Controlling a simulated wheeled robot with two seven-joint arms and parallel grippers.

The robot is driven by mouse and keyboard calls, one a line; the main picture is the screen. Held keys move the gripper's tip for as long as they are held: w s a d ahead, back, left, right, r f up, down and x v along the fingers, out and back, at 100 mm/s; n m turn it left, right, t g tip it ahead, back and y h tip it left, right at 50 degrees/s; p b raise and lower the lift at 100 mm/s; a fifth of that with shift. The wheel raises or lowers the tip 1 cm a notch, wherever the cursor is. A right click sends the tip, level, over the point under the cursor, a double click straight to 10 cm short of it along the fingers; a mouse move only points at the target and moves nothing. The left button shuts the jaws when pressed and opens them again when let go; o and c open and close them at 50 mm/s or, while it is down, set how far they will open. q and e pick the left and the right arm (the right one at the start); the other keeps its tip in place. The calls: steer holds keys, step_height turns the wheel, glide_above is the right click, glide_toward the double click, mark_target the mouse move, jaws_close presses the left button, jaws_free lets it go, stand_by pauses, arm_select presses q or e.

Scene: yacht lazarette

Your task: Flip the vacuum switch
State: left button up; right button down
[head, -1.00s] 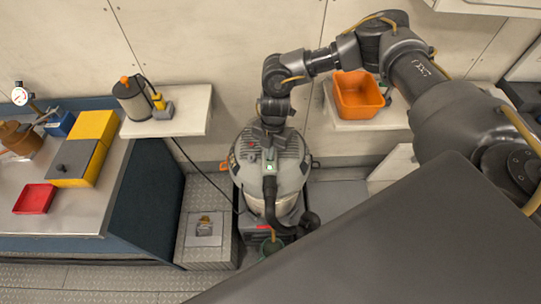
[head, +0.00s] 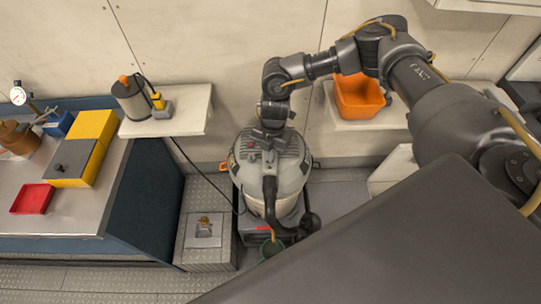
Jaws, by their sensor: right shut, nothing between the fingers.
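The vacuum (head: 288,182) is a grey, rounded canister standing on the floor by the back wall, with a dark hose (head: 270,205) down its front. My right gripper (head: 269,148) points down over the top of the vacuum, close to its upper front face. It is shut with nothing held. I cannot tell whether the fingertips touch the vacuum. The switch is too small and too covered by the gripper to make out its position. My left gripper is out of view.
An orange bin (head: 358,96) sits on a wall shelf to the right. A shelf (head: 190,122) at left holds a dark canister (head: 130,98). The workbench (head: 92,205) carries a yellow box (head: 92,128) and red tray (head: 32,198). A metal box (head: 207,258) stands left of the vacuum.

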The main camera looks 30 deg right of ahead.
steer(key=shift+r, duration=0.1)
step_height(320, 180, up, 7)
steer(key=p, duration=0.6)
steer(key=shift+f, duration=0.2)
stand_by(0.4)
